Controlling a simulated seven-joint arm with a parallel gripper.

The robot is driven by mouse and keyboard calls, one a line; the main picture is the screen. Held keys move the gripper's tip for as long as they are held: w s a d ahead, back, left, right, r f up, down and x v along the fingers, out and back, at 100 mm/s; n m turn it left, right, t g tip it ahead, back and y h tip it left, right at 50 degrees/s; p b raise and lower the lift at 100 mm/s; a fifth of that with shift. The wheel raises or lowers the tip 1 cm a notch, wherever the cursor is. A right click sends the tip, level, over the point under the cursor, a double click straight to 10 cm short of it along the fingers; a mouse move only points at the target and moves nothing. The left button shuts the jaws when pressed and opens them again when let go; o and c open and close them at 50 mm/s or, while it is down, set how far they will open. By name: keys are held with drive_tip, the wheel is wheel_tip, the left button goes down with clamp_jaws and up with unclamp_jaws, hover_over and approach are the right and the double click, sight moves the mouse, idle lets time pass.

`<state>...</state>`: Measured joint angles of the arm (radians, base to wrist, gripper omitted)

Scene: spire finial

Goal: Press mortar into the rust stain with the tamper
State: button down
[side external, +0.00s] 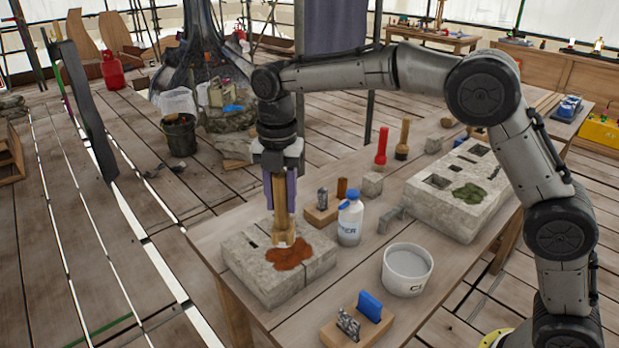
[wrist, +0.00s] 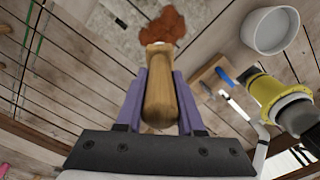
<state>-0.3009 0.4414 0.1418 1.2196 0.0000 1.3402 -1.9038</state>
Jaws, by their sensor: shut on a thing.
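My gripper (side external: 282,205) is shut on the wooden tamper (side external: 283,222), held upright over the near stone block (side external: 242,262). The rust stain (side external: 291,254) is an orange-brown patch on the block's top. The tamper's pale lower end is at the stain's back edge; whether it touches the stone I cannot tell. In the wrist view my purple fingers (wrist: 160,95) flank the tamper's handle (wrist: 158,103), and the stain (wrist: 166,24) shows just beyond its end. A white tub (side external: 407,270) with grey contents stands right of the block; it also shows in the wrist view (wrist: 270,32).
A white bottle with a blue cap (side external: 350,219) stands close right of the block. A wooden holder with a blue tool (side external: 370,306) is at the front. Red-handled (side external: 381,147) and wooden (side external: 403,140) tools stand behind. A mossy block (side external: 462,190) lies right.

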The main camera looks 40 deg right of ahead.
sight(282, 228)
drive_tip(key=shift+a+f, duration=0.25)
drive_tip(key=shift+f, duration=2.5)
drive_tip(key=shift+f, duration=0.75)
drive_tip(key=shift+s+d+f, duration=0.1)
drive_tip(key=shift+d+f, duration=0.05)
drive_tip(key=shift+d, duration=1.8)
drive_tip(key=shift+d, duration=1.1)
drive_tip(key=shift+r, duration=0.25)
wheel_tip(282, 228, up, 7)
idle(0.9)
